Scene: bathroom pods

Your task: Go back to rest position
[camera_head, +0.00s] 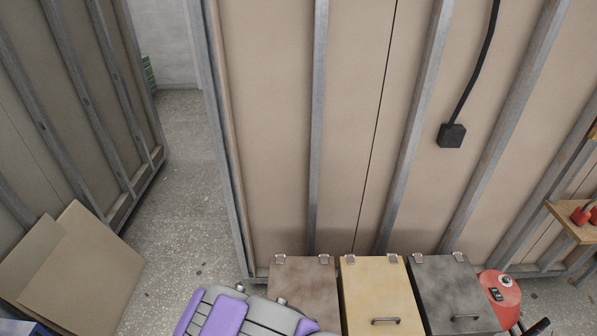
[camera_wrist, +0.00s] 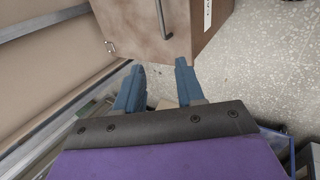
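My gripper (camera_wrist: 158,82) shows in the wrist view with two blue fingers spread apart and nothing between them. Ahead of the fingers is a brown box (camera_wrist: 135,25) with a thin metal handle on its face; I see no contact between it and the fingers. In the head view, purple and grey parts of my own body show at the bottom centre, and my gripper is not visible there.
Three lidded boxes, brown (camera_head: 303,290), yellow (camera_head: 378,295) and dark grey (camera_head: 455,295), stand against the framed wall (camera_head: 275,130). A red cylinder (camera_head: 500,297) stands to their right. Speckled floor (camera_head: 185,200) is clear between the walls.

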